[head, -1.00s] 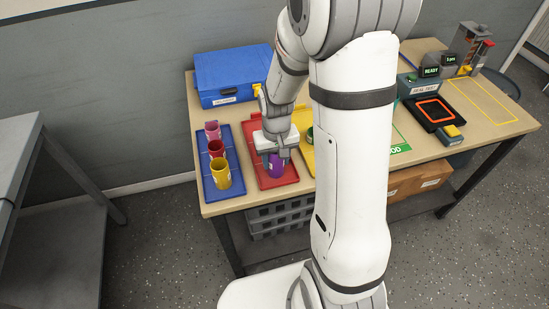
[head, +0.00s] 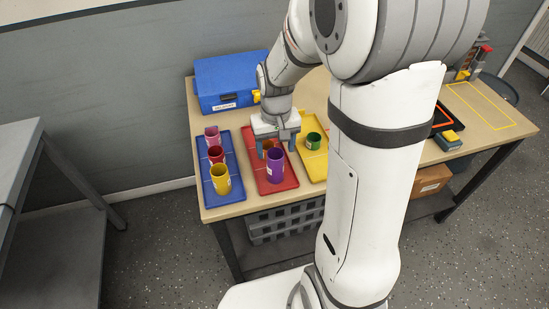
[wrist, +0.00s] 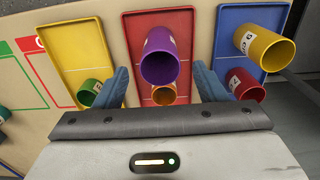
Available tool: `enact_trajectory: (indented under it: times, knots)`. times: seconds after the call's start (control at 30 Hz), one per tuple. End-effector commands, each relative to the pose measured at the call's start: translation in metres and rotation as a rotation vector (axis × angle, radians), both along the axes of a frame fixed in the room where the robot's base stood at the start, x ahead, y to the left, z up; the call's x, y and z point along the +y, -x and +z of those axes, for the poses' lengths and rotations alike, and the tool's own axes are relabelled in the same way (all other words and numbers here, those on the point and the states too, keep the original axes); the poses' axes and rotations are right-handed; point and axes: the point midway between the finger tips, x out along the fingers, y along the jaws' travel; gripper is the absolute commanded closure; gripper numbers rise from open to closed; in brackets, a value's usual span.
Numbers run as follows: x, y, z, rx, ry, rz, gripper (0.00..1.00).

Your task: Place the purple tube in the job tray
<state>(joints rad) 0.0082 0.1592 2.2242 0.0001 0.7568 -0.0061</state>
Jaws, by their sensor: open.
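The purple tube (head: 275,166) stands upright in the front part of the red tray (head: 287,186). An orange tube (head: 268,147) stands behind it in the same tray. My gripper (head: 276,148) is open behind the purple tube and holds nothing. In the wrist view, the purple tube (wrist: 160,56) is beyond the fingertips, and the orange tube (wrist: 163,95) shows between the open fingers. The frames do not show a label naming the job tray.
A blue tray (head: 231,167) at left holds pink (head: 212,134), red (head: 216,154) and yellow (head: 221,180) tubes. A yellow tray (head: 311,165) at right holds a green tube (head: 313,141). A blue case (head: 230,78) stands at the back left.

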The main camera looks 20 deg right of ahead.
Motion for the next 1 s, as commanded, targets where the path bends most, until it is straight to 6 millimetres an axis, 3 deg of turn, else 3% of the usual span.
enact_trajectory:
  times: [0.1,0.33,0.43,0.7,0.9,1.0]
  knots:
    - [0.0,0.0,0.023,-0.004,0.0,0.0,0.35]
    - [0.0,0.002,0.047,-0.004,0.0,0.001,0.35]
    - [0.0,0.012,0.058,-0.021,0.0,0.001,0.35]
    - [0.0,0.083,0.098,-0.143,0.002,0.003,0.35]
    - [0.0,0.126,0.108,-0.213,0.003,0.004,0.35]
    - [0.002,0.137,0.109,-0.229,0.003,0.004,0.35]
